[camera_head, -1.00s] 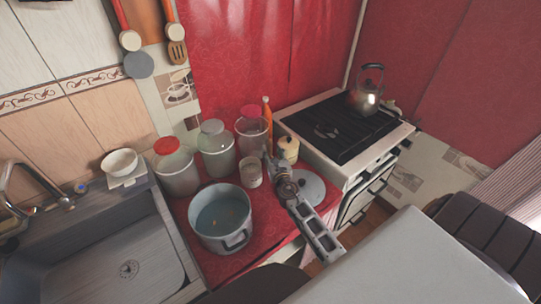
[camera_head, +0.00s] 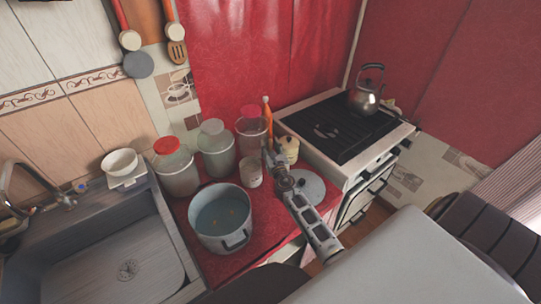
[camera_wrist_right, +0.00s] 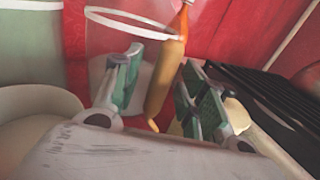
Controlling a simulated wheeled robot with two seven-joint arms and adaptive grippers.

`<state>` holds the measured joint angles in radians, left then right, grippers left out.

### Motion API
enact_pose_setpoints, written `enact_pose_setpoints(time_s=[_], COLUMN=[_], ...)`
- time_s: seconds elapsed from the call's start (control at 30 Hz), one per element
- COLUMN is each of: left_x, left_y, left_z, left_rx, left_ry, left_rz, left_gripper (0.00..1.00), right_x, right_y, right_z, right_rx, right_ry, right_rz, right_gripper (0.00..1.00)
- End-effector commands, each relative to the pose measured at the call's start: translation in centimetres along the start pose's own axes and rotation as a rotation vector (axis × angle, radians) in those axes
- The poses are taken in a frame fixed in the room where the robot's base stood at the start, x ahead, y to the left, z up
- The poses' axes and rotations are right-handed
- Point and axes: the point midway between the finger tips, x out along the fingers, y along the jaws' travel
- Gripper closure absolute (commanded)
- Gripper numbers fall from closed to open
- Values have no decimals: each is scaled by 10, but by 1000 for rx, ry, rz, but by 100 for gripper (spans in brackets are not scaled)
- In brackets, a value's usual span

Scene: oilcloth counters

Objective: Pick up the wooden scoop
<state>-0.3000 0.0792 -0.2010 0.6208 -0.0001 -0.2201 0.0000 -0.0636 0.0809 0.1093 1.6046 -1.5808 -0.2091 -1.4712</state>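My right gripper (camera_head: 268,152) reaches in among the jars on the red-covered counter. In the right wrist view its green-padded fingers (camera_wrist_right: 163,92) are spread apart. A long tan piece (camera_wrist_right: 166,82) with a tapered lower end shows between them, with a visible gap on each side. It may be the wooden scoop, but I cannot tell it surely from the orange bottle (camera_head: 267,112) standing behind the gripper. No scoop shows clearly in the head view, where the gripper hides part of that spot. My left gripper is not in view.
A red-lidded jar (camera_head: 250,137), a small cup (camera_head: 251,171) and a cream canister (camera_head: 288,147) crowd the gripper. A large pot (camera_head: 222,215) stands in front left, a round lid (camera_head: 310,187) at right. The stove (camera_head: 340,130) bounds the right side.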

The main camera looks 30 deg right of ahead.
Motion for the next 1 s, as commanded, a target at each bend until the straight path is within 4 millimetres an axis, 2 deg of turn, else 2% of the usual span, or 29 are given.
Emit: enact_pose_setpoints(time_s=[0.03,0.3,0.73,1.0], left_x=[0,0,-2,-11], left_y=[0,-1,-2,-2], left_z=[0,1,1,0], left_rx=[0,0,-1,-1], left_ry=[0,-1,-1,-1], left_rz=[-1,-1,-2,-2], left_gripper=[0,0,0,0], right_x=[0,0,0,0], right_y=[0,0,0,0], right_z=[0,0,2,14], right_rx=[0,0,0,1], right_ry=[0,0,0,0], right_rz=[0,0,0,0], right_gripper=[67,100,100,100])
